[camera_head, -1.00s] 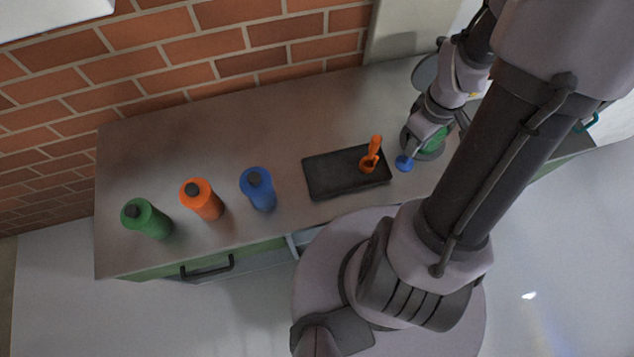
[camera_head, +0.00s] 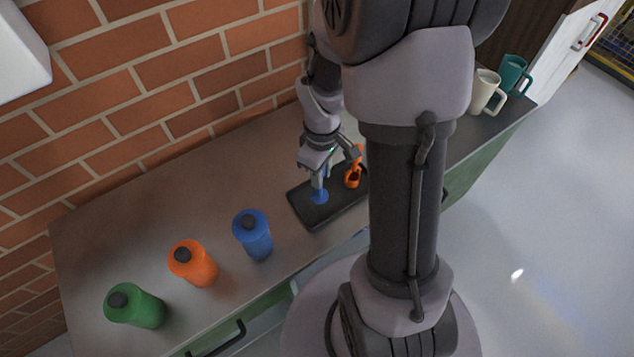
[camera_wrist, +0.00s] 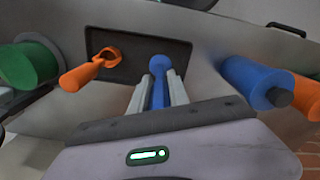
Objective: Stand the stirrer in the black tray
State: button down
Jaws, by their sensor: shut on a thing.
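My gripper (camera_head: 318,178) is shut on the upright shaft of a blue stirrer (camera_head: 318,196), whose round blue end points down. In the wrist view the stirrer (camera_wrist: 160,64) lies between the fingers of my gripper (camera_wrist: 160,84). The round end is over the black tray (camera_head: 330,218), in its left part in the head view. I cannot tell whether it touches the tray floor. An orange scoop-like piece (camera_head: 353,178) stands in the same tray, its handle up; it also shows in the wrist view (camera_wrist: 85,75). My arm hides part of the tray's right end.
A blue bottle (camera_head: 254,238), an orange bottle (camera_head: 194,264) and a green bottle (camera_head: 136,308) stand left of the tray on the counter (camera_head: 130,235). A brick wall (camera_head: 130,100) runs behind. A white mug (camera_head: 486,92) and a teal mug (camera_head: 514,75) stand at the far right.

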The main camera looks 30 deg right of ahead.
aim_at(317, 194)
jog(key=shift+w+a+f+b, duration=0.15)
jog(key=shift+f+b, duration=0.25)
jog(key=shift+f, duration=0.25)
jog(key=shift+w+a+f+b, duration=0.15)
jog(key=shift+f+b, duration=0.2)
jog(key=shift+f, duration=0.35)
jog(key=shift+w+a+f+b, duration=0.15)
jog(key=shift+f+b, duration=0.25)
jog(key=shift+f, duration=0.25)
jog(key=c, duration=1.3)
grip_release()
jog(key=shift+d, duration=0.1)
jog(key=shift+o, duration=0.2)
jog(key=shift+r, duration=0.15)
notch_tip(317, 194, up, 12)
jog(key=p, duration=0.5)
jog(key=shift+r, duration=0.2)
jog(key=s+a+r+m+t+y, duration=0.1)
jog(key=s+a+r+m+t, duration=0.2)
jog(key=a+r, duration=0.4)
jog(key=s+a+r+m+t+y, duration=0.1)
jog(key=s+a+r+m+t, duration=0.1)
jog(key=s+a+r+m, duration=0.4)
notch_tip(317, 194, up, 3)
jog(key=shift+s+a+r+t, duration=0.1)
jog(key=shift+s+a+t, duration=0.3)
jog(key=shift+s+a, duration=0.5)
